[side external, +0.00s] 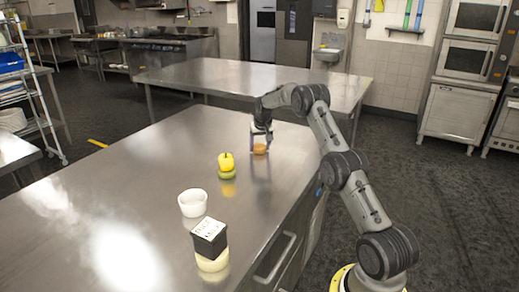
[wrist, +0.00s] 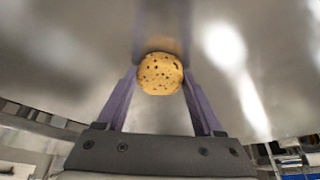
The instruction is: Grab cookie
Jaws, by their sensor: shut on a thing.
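The cookie (wrist: 160,74) is round and tan with dark chips in the wrist view. It sits between the two fingers of my gripper (wrist: 158,84), which touch it on both sides. In the side external view the cookie (side external: 260,149) is a small brown-orange disc at the far right part of the steel table. My gripper (side external: 260,142) points down over it there, shut on it. The cookie is at or just above the tabletop; I cannot tell whether it touches.
Nearer are a white bowl (side external: 192,203) and a black-and-white box (side external: 209,237) on a pale round item (side external: 212,262). The table's left side is clear. Another steel table (side external: 230,75) stands behind.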

